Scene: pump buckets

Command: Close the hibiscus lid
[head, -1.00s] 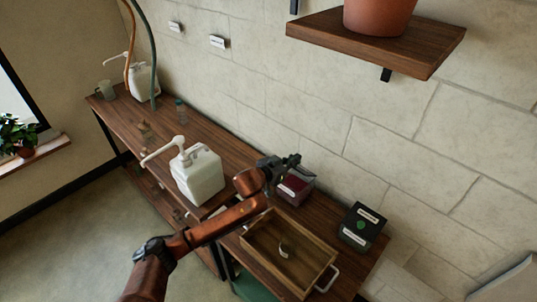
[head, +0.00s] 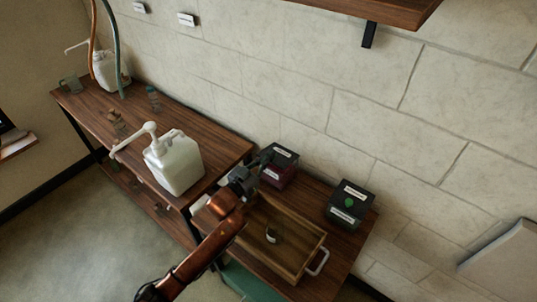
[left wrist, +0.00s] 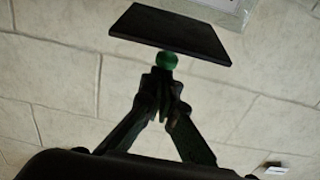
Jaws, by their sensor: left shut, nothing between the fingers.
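My right gripper is out of view.
A second dark jar with a green knob (head: 349,202) stands to the right. A wooden tray (head: 314,238) with a white handle (head: 318,262) lies in front. A white pump bucket (head: 175,165) stands left on the longer table. The stone wall is close behind.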

